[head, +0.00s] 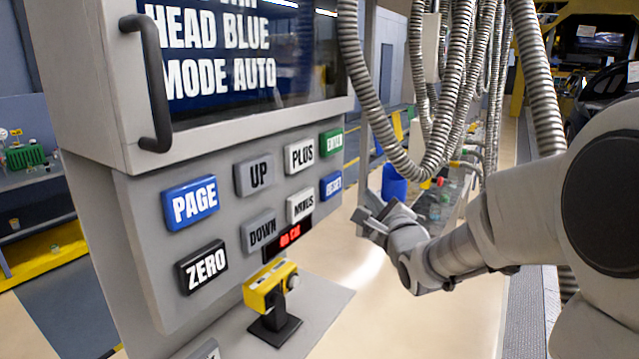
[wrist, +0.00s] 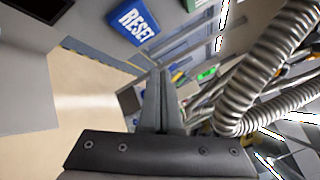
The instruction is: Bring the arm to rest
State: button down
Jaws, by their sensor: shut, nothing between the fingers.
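My gripper (head: 368,222) is at the end of my arm, in the middle of the head view, just right of the control panel's buttons. In the wrist view its two fingers (wrist: 161,78) are together and hold nothing. The arm reaches in from the right side of the head view, bent at the wrist. The gripper appears apart from the panel, though its exact distance from the buttons is hard to tell.
The grey control panel (head: 140,240) carries several buttons, with a blue RESET button (wrist: 132,20) near the gripper in the wrist view. A yellow device (head: 270,287) stands on its ledge. Ribbed hoses (head: 455,100) hang close to my arm. Open floor (head: 420,320) lies below.

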jog(key=s+f+n+g, duration=0.2)
jog(key=s+n+g, duration=0.2)
jog(key=s+n, duration=0.4)
jog(key=s+f+n+g+h, duration=0.1)
jog(key=s+f+n+g, duration=0.2)
jog(key=s+n, duration=0.5)
jog(key=s+a+f+n+g+h, duration=0.1)
jog(key=s+n+g, duration=0.4)
jog(key=s, duration=1.2)
jog(key=f+n, duration=0.1)
jog(key=n, duration=0.1)
jog(key=shift+s+f+n+g, duration=0.2)
jog(key=shift+f+n+g, duration=0.1)
jog(key=shift+n, duration=0.1)
jog(key=shift+a, duration=0.15)
